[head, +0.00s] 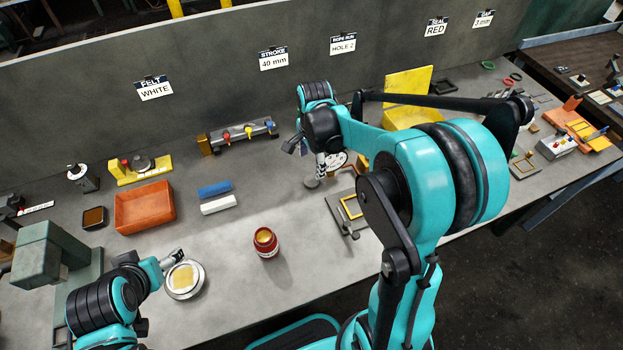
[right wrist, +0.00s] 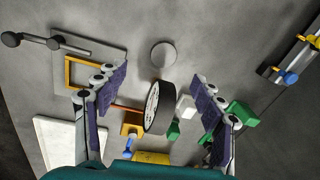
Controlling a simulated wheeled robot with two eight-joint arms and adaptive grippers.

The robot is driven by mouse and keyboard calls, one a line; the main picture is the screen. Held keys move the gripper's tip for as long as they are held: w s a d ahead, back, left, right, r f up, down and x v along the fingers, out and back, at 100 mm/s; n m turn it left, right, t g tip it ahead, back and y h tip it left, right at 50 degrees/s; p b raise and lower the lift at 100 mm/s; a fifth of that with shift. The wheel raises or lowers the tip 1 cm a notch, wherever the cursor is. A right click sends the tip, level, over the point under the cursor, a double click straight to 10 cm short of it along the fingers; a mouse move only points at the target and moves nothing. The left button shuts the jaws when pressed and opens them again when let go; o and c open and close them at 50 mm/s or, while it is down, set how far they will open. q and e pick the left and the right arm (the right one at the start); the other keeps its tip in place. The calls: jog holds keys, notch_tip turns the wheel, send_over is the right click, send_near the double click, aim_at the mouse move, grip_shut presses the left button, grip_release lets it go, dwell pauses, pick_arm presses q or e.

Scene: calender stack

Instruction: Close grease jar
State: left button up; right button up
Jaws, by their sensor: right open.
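The grease jar (head: 265,243) is a red jar standing upright and uncovered on the bench, with yellow-brown grease at its mouth. A flat grey disc (head: 312,183), perhaps its lid, lies on the bench behind and to the right of the jar. In the right wrist view the disc (right wrist: 163,54) lies ahead of the fingertips. My right gripper (head: 310,160) is above the bench near the disc. Its fingers (right wrist: 160,82) are spread, with nothing held. My left gripper (head: 173,258) is beside a round metal dish (head: 184,292); its jaw state is unclear.
A round dial (right wrist: 157,108) shows between the right fingers, apparently beyond them. Blue (head: 214,189) and white (head: 219,205) blocks and an orange tray (head: 145,206) stand left. Bench around the jar is clear.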

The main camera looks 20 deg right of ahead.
aim_at(312, 181)
jog(key=f+m, duration=0.1)
jog(key=w+d+f+m, duration=0.1)
jog(key=w+d+f+m+g, duration=0.1)
jog(key=shift+w+f, duration=0.1)
jog(key=shift+f, duration=0.3)
jog(key=shift+a, duration=0.1)
jog(key=shift+f, duration=1.3)
jog(key=shift+f+b, duration=0.1)
jog(key=shift+b, duration=0.2)
jog(key=f, duration=0.1)
jog(key=f+b, duration=0.1)
jog(key=f, duration=0.1)
jog(key=f+b, duration=0.1)
jog(key=f, duration=0.1)
jog(key=shift+w+a, duration=0.15)
jog(key=shift+a, duration=0.1)
